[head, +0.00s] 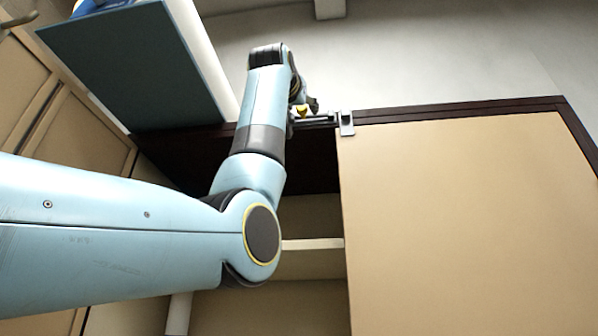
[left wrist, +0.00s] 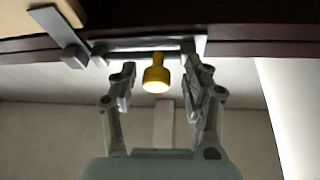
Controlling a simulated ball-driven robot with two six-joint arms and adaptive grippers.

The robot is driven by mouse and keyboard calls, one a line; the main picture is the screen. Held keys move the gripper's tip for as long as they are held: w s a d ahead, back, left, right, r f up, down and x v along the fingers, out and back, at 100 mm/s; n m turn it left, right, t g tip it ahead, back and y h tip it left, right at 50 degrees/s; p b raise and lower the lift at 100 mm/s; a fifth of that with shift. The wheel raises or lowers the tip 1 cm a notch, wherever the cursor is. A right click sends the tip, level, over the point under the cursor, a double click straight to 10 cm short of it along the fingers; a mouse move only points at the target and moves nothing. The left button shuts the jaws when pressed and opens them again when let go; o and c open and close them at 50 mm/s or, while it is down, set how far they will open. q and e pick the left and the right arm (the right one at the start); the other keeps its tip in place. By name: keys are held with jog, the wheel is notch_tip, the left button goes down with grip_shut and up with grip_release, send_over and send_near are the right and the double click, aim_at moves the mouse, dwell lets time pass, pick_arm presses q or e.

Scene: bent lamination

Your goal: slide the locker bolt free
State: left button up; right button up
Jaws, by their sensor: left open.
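The locker bolt (head: 318,122) is a grey metal rod on the dark top frame in the head view. It also shows along the top of the left wrist view (left wrist: 135,47). A yellow knob (left wrist: 157,74) sticks out from it. A grey bracket (head: 346,124) stands at the tan door's upper left corner; I cannot tell whether the rod's end is inside it. My left gripper (head: 301,103) is open at the bolt, partly hidden by its wrist in the head view. In the left wrist view its fingers (left wrist: 160,82) stand on either side of the knob, apparently not touching it. My right gripper is not in view.
The tan door panel (head: 460,215) fills the right of the head view. Left of it the locker is open, with a pale shelf edge (head: 312,244) inside. A dark blue-grey panel (head: 135,65) stands at upper left. The grey wall behind is bare.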

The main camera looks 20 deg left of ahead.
pick_arm(q)
jog(key=v, duration=1.2)
jog(key=shift+a, duration=0.1)
